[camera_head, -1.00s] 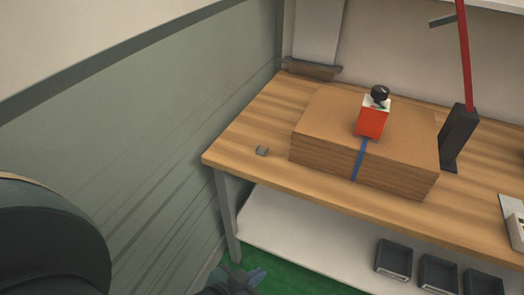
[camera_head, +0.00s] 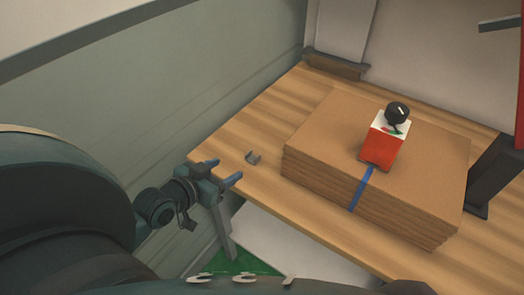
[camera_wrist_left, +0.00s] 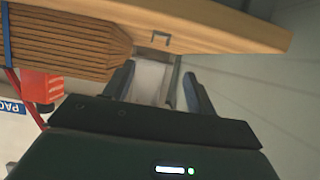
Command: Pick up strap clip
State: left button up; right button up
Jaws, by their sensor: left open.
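The strap clip (camera_head: 253,157) is a small grey U-shaped piece. It lies on the wooden table (camera_head: 285,95), left of the cardboard stack. In the left wrist view the clip (camera_wrist_left: 160,39) shows on the tabletop, ahead of and between my fingers. My left gripper (camera_head: 226,171) is open and empty at the table's left front corner, a short gap left of the clip. Its two fingers (camera_wrist_left: 158,76) are spread in the left wrist view. My right gripper is not in view.
A stack of brown cardboard (camera_head: 370,140) with a blue strap (camera_head: 361,188) fills the middle of the table. A red and white device (camera_head: 383,143) with a black knob sits on it. A dark stand (camera_head: 493,172) is at right. A green-grey wall (camera_head: 200,90) borders the left.

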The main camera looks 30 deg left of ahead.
aim_at(252, 160)
pick_arm(q)
jog(key=x, duration=0.7)
jog(key=shift+w, duration=0.15)
jog(key=shift+x, duration=2.75)
jog(key=shift+d, duration=0.1)
